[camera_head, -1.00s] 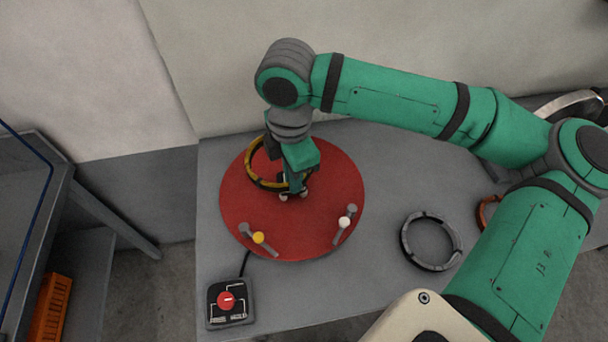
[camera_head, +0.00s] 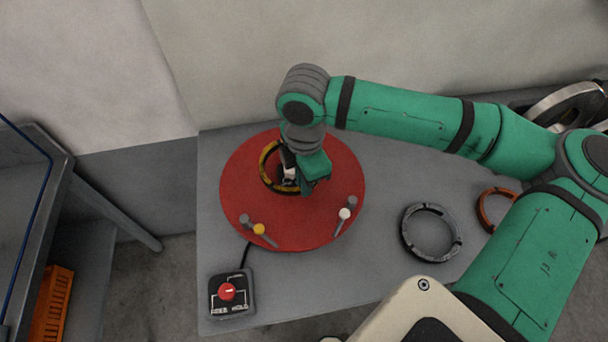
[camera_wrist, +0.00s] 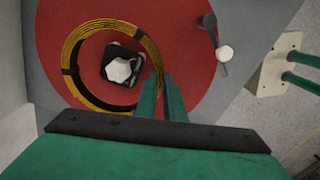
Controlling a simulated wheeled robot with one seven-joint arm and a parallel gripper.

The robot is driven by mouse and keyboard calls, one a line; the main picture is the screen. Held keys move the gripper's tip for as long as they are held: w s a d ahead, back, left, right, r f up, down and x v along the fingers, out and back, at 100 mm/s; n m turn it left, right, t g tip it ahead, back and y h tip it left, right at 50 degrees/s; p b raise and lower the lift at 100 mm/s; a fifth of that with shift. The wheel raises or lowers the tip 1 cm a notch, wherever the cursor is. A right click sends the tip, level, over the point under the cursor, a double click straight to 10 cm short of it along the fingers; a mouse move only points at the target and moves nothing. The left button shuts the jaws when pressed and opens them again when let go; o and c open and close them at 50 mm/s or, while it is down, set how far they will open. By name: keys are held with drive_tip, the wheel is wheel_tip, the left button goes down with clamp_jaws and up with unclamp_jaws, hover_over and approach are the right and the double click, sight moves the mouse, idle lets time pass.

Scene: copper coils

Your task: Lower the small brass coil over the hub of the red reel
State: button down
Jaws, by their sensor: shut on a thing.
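The small brass coil (camera_head: 265,171), a yellow ring with dark bands, is over the middle of the red reel (camera_head: 246,212). It also shows in the wrist view (camera_wrist: 66,54). My gripper (camera_wrist: 160,88) is shut on the coil's near right edge in that view. The hub (camera_wrist: 120,69), pale-topped with dark blocks around it, shows inside the ring, off centre towards the gripper side. In the head view the hub (camera_head: 290,175) is partly hidden by my gripper. I cannot tell how high the coil is above the reel face.
The reel carries clamps with a yellow knob (camera_head: 259,229) and a white knob (camera_head: 345,214). A control box (camera_head: 231,293) sits at the table's front left. A grey coil (camera_head: 431,236) and an orange coil (camera_head: 484,212) lie to the right. A shelf stands left, across a gap.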

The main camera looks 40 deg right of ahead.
drive_tip(key=shift+f, duration=2.25)
drive_tip(key=c, duration=1.8)
unclamp_jaws()
drive_tip(key=shift+o, duration=0.2)
drive_tip(key=shift+s, duration=0.1)
drive_tip(key=shift+r, duration=0.1)
wheel_tip(320, 180, up, 10)
drive_tip(key=shift+r, duration=0.3)
